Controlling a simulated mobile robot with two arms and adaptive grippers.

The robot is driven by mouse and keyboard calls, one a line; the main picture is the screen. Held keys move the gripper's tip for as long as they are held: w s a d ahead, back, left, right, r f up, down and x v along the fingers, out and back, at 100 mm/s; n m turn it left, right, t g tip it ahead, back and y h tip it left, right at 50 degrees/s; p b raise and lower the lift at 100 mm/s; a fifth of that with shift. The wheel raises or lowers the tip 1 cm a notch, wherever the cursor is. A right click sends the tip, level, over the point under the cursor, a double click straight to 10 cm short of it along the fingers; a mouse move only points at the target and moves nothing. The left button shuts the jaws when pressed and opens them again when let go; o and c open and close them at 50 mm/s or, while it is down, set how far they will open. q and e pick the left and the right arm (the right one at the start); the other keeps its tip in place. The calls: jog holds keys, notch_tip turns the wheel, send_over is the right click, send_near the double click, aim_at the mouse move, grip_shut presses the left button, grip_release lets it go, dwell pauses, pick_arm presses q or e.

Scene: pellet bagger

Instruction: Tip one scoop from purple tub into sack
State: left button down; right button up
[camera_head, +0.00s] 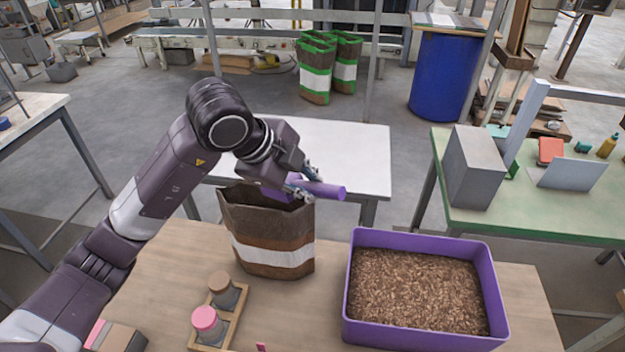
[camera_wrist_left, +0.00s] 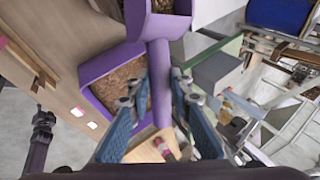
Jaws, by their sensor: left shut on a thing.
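My left gripper (camera_head: 303,184) is shut on the handle of a purple scoop (camera_head: 328,190). It holds the scoop over the open mouth of the brown sack (camera_head: 270,258), whose label band is white. In the left wrist view, the scoop handle (camera_wrist_left: 160,92) runs between the fingers (camera_wrist_left: 158,100) and the purple bowl is at the top edge, partly cut off. I cannot tell how much is in it. The purple tub (camera_head: 425,337) of brown pellets stands right of the sack.
A wooden rack (camera_head: 233,325) with a pink-capped jar (camera_head: 207,325) and a brown-capped jar (camera_head: 222,288) stands front left of the sack. A white table (camera_head: 350,150) is behind. A green bench (camera_head: 555,222) with a grey box (camera_head: 472,168) is at right.

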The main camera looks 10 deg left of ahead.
pick_arm(q)
jog(key=a+h, duration=0.1)
jog(key=w+a+r+n+g+h+b, duration=0.1)
jog(key=a+h, duration=0.1)
jog(key=w+a+h+b, duration=0.1)
jog(key=a, duration=0.1)
jog(key=shift+w+r+n, duration=0.1)
jog(key=shift+r+n, duration=0.05)
jog(key=shift+n, duration=0.15)
jog(key=a+h, duration=0.1)
jog(key=w+a+r+n+g+h+p, duration=0.1)
jog(key=a+h, duration=0.1)
jog(key=shift+w+r, duration=0.1)
jog(key=shift+w, duration=0.05)
jog(key=shift+w+a+r+n+h+p, duration=0.1)
jog(key=shift+w+a+n+h+p, duration=0.1)
jog(key=shift+a+h, duration=0.2)
jog(key=shift+w+a+r+n+h+p, duration=0.1)
jog(key=shift+a+n+h+p, duration=0.1)
jog(key=shift+a+h, duration=0.15)
jog(key=shift+h, duration=0.25)
pick_arm(e)
jog(key=shift+s+a+f, duration=0.1)
jog(key=shift+s+a, duration=0.05)
jog(key=shift+a, duration=0.15)
jog(key=shift+d, duration=0.2)
pick_arm(q)
jog(key=shift+w+f, duration=0.1)
jog(key=shift+w, duration=0.05)
